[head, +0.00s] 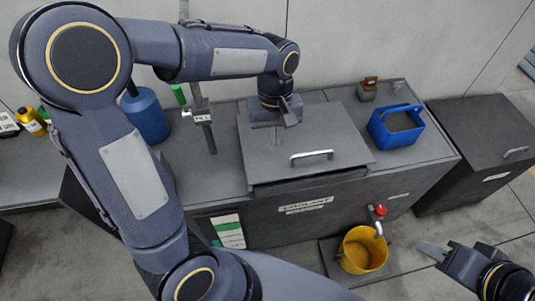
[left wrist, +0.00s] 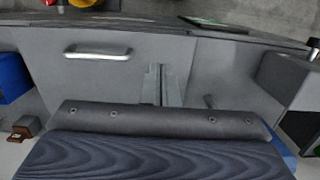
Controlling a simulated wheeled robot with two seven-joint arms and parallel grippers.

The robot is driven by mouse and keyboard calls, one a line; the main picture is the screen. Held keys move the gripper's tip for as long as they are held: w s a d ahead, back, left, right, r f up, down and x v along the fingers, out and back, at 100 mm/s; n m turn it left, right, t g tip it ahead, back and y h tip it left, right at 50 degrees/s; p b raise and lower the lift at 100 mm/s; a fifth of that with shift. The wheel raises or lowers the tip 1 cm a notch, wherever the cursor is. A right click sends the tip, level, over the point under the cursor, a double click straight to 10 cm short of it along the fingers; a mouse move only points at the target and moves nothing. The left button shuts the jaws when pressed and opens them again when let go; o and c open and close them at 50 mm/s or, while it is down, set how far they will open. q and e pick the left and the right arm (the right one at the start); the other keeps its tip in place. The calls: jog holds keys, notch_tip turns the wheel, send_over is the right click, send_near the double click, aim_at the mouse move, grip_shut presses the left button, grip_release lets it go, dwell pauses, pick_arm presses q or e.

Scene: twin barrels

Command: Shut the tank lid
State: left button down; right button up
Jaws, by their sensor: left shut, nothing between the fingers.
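The tank lid (head: 345,145) is a grey flat panel with a silver bar handle (head: 311,155), on top of the dark grey tank (head: 315,212) labelled as coolant. The lid lies nearly level, and a dark gap shows under its front edge. My left gripper (head: 275,138) is shut and empty, pointing down over the lid, left of and behind the handle. I cannot tell whether its fingertips touch the lid. The left wrist view shows the fingertips (left wrist: 161,72) over the lid and the handle (left wrist: 97,51) beside them. My right gripper (head: 432,250) is at the lower right, away from the tank.
A blue open container (head: 385,136) and a small brown-topped box (head: 368,91) stand right of the lid. A blue bottle (head: 147,115) and a post (head: 203,120) stand left. A yellow bucket (head: 350,255) is below a red-handled tap (head: 377,211). Another dark cabinet (head: 480,135) stands at right.

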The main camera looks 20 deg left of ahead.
aim_at(275, 179)
pick_arm(q)
jog(key=f, duration=0.4)
jog(key=s+f, duration=0.1)
jog(key=f, duration=0.4)
jog(key=d+f, duration=0.1)
jog(key=f, duration=0.4)
jog(key=shift+s, duration=0.15)
pick_arm(e)
jog(key=shift+r, duration=0.25)
